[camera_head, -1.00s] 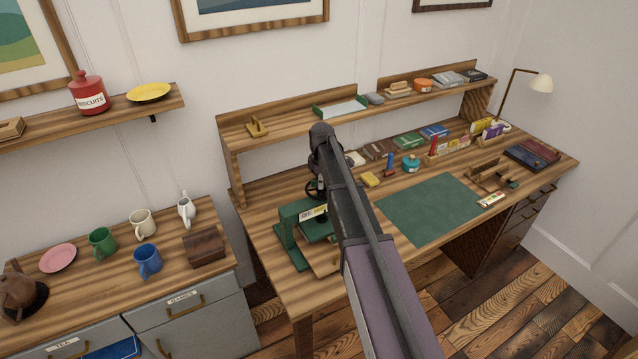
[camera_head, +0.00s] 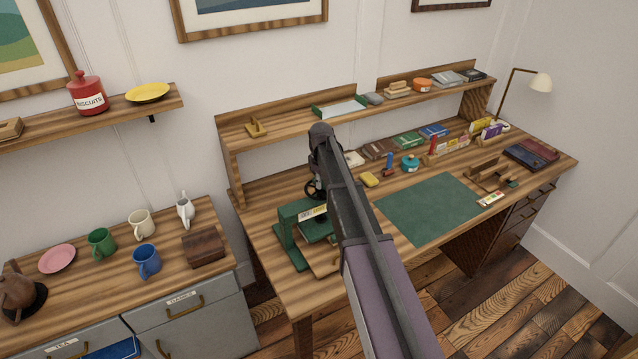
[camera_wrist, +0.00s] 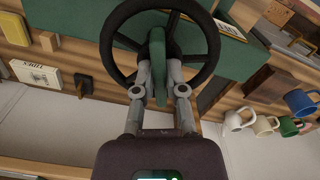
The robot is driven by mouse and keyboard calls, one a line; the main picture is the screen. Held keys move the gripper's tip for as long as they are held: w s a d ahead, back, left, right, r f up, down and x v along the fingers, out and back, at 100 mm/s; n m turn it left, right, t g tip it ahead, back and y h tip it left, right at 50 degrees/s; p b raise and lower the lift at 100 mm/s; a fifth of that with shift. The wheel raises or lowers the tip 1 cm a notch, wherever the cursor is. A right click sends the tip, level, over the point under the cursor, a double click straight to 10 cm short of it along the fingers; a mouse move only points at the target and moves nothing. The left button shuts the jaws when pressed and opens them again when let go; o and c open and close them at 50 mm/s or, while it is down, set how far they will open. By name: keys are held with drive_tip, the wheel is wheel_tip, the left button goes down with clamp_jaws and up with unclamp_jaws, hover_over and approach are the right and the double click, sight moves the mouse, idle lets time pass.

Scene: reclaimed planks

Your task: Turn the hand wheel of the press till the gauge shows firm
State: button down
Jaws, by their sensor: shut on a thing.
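The green press (camera_head: 292,222) stands at the left front of the desk. Its black hand wheel (camera_wrist: 106,42) fills the top of the wrist view; in the head view my arm partly covers it. My gripper (camera_wrist: 158,72) is shut on a green handle (camera_wrist: 157,45) in front of the wheel, one finger on each side. A pale gauge plate (camera_head: 313,212) on the press shows in the head view, part hidden by my arm; its pointer and reading are too small to tell.
The green mat (camera_head: 430,207) lies right of the press. A yellow block (camera_head: 369,180) and a teal pot (camera_head: 410,163) stand behind. A shelf (camera_head: 285,122) runs along the back. Mugs and a wooden box (camera_head: 203,247) are on the left cabinet.

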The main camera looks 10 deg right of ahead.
drive_tip(key=shift+s, duration=0.25)
drive_tip(key=c, duration=0.7)
unclamp_jaws()
drive_tip(key=shift+d, duration=0.1)
drive_tip(key=shift+w, duration=0.1)
drive_tip(key=shift+r, duration=0.15)
